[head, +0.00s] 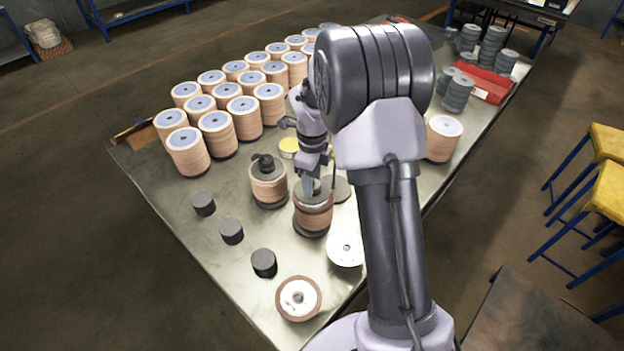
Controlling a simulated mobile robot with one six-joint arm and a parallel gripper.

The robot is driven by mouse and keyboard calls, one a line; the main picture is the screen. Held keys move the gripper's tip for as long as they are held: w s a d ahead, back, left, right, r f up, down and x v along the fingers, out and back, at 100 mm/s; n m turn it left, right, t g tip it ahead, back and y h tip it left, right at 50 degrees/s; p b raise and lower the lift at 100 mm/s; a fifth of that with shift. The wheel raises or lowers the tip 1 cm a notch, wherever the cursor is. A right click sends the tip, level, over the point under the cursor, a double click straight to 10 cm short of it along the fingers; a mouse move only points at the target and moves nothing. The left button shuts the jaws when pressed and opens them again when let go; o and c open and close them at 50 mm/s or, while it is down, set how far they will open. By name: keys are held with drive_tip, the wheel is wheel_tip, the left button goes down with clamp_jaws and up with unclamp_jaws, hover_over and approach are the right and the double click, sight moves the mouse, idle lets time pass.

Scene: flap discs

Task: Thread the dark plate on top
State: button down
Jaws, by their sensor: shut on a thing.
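My gripper (311,184) points down over the front stack of brown flap discs (314,221), which stands on a dark base. It is shut on what looks like the dark plate, at the top of this stack. The plate is mostly hidden by the fingers, and I cannot tell whether it is around the spindle or resting on the discs. A second stack (268,188), just left and behind, carries a dark top piece with a knob (264,162).
Tall flap disc stacks with blue-grey tops (218,133) fill the back left. Several dark cylinders (231,231) stand at the front left. A white disc (346,250) and a brown-rimmed disc (298,298) lie near the front edge. A red tray (487,86) is far right.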

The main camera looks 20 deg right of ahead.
drive_tip(key=shift+f+b, duration=0.75)
drive_tip(key=shift+f, duration=0.25)
drive_tip(key=c, duration=0.6)
unclamp_jaws()
wheel_tip(320, 180, up, 18)
drive_tip(key=p, duration=0.4)
drive_tip(key=shift+f, duration=0.25)
